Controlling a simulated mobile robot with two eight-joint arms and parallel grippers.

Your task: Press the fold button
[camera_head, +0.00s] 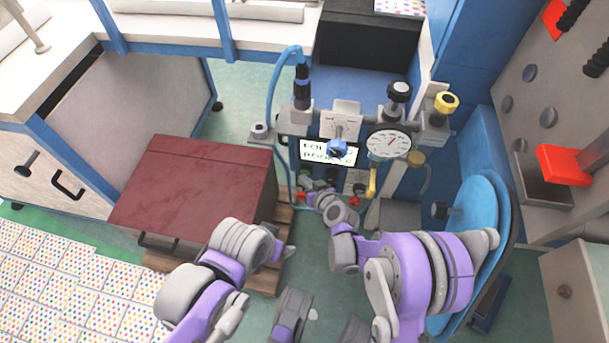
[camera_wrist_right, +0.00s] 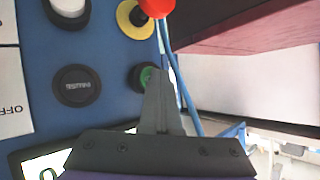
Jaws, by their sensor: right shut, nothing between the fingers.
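In the right wrist view, a blue control panel (camera_wrist_right: 100,40) carries several round buttons. A green button (camera_wrist_right: 148,76) in a black ring is partly covered by the tips of my right gripper (camera_wrist_right: 160,75), which is shut and empty. I cannot tell whether they touch. A black button (camera_wrist_right: 77,86) with small, hard-to-read lettering sits left of it. No label naming a fold button is readable. In the head view, the right gripper (camera_head: 312,193) is below the machine's lit display (camera_head: 330,152). My left gripper (camera_head: 288,250) is low beside the pallet; its fingers are unclear.
Other panel buttons are white-topped (camera_wrist_right: 68,6), yellow-ringed (camera_wrist_right: 135,18) and red (camera_wrist_right: 157,6). A dark red box (camera_head: 195,185) on a wooden pallet (camera_head: 268,278) stands left of the machine. A pressure gauge (camera_head: 389,141) and a blue round part (camera_head: 470,240) are to the right.

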